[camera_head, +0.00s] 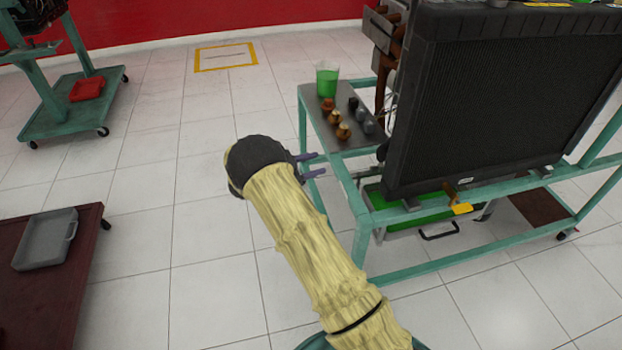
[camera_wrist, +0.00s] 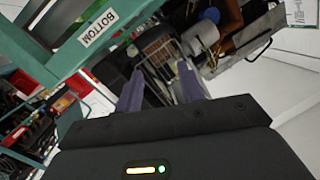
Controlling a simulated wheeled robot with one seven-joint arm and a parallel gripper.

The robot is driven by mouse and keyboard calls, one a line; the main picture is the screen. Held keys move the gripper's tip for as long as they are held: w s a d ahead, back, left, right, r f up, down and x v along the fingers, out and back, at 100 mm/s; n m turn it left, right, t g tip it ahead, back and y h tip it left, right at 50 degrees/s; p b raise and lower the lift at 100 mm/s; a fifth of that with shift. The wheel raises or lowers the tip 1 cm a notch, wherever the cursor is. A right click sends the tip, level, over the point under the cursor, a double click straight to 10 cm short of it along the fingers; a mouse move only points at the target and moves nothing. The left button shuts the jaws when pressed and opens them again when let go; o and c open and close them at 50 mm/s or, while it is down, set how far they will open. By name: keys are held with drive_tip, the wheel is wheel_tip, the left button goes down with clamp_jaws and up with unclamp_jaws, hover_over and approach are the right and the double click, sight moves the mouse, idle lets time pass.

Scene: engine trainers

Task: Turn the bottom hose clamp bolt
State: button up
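My gripper (camera_head: 314,165) is at the end of my yellow-sleeved arm, just left of the teal engine stand (camera_head: 365,238). Its two purple fingers are apart with nothing between them; they also show in the wrist view (camera_wrist: 160,88). A white label reading "BOTTOM" (camera_wrist: 98,27) is on a teal beam, upper left in the wrist view. Beyond the fingers are a grey cylindrical part (camera_wrist: 200,37) and brown pipe-like parts (camera_wrist: 250,35). I cannot make out the bottom hose clamp or its bolt in either view.
The black radiator (camera_head: 490,110) stands on the stand. A grey shelf (camera_head: 335,130) holds a green cup (camera_head: 327,82) and several small fittings. A green tray (camera_head: 410,215) is underneath. A dark red table (camera_head: 50,285) with a grey tray (camera_head: 45,240) is left. Floor between is clear.

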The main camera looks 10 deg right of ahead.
drive_tip(key=w+d+r+n+t+y, duration=0.1)
drive_tip(key=w+r+n+t+y, duration=0.4)
drive_tip(key=r+t, duration=0.1)
drive_tip(key=s+a+r+n+t+y, duration=0.1)
drive_tip(key=s+a+r+n+y, duration=0.15)
drive_tip(key=n+y, duration=0.4)
drive_tip(key=s+f+n+g+y, duration=0.1)
drive_tip(key=s+n+g+y, duration=0.4)
drive_tip(key=s, duration=2.7)
drive_tip(key=n+g, duration=0.3)
drive_tip(key=shift+s+f+g, duration=0.2)
drive_tip(key=shift+s+g, duration=0.05)
drive_tip(key=shift+g, duration=0.05)
drive_tip(key=shift+d, duration=0.1)
